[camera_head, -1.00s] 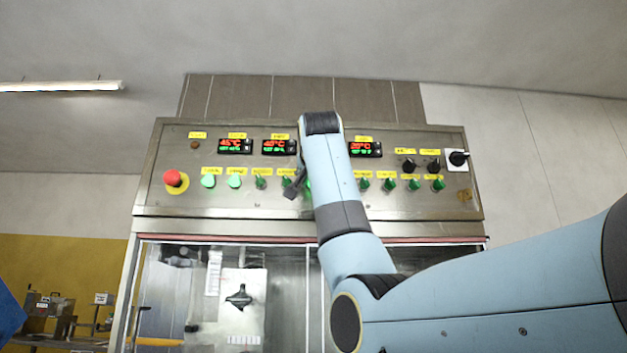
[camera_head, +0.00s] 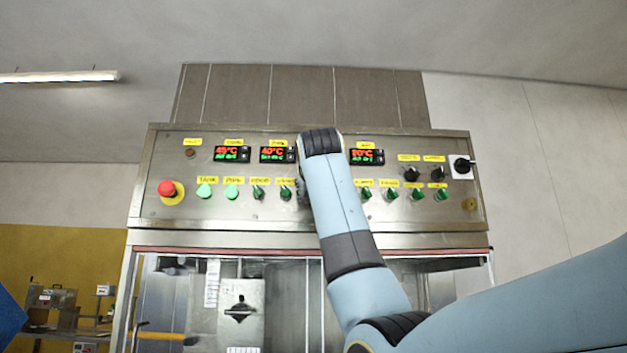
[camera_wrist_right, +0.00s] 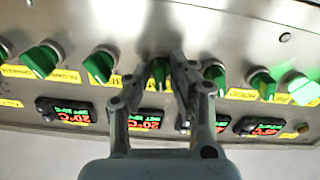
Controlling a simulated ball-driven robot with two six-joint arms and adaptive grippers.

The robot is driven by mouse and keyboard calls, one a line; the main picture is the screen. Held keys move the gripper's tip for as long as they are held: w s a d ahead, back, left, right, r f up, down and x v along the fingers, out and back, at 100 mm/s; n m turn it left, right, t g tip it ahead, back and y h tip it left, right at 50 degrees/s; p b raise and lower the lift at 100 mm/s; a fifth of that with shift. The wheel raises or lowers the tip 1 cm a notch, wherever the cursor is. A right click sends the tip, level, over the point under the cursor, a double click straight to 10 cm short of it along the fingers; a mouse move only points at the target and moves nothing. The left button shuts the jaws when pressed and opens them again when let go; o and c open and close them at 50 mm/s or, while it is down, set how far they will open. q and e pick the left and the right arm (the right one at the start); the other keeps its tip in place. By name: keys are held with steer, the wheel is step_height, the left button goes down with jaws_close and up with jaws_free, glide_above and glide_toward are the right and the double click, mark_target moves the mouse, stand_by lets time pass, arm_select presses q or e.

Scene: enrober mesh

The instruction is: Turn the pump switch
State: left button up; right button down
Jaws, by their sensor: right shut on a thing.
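A row of green rotary switches (camera_head: 258,193) runs along the steel control panel (camera_head: 240,212), under small yellow labels. My right gripper (camera_wrist_right: 158,64) is at this row, its two fingers on either side of one green switch (camera_wrist_right: 159,75) and shut on it. In the head view that switch and the fingers are hidden behind my wrist. The label of the held switch is covered, so I cannot read whether it says pump. My left gripper is not in view.
Neighbouring green switches (camera_wrist_right: 102,65) and (camera_wrist_right: 215,78) sit close on both sides of the fingers. A red emergency button (camera_head: 167,188) is at the panel's left, black knobs (camera_head: 411,174) and a black rotary switch (camera_head: 462,166) at its right. Temperature displays (camera_head: 232,154) sit above.

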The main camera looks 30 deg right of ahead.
steer(key=shift+n+p, duration=1.65)
steer(key=shift+n, duration=0.45)
steer(key=c, duration=1.4)
jaws_free()
steer(key=shift+o, duration=0.2)
steer(key=shift+a, duration=0.1)
steer(key=v, duration=1.2)
steer(key=shift+f, duration=0.1)
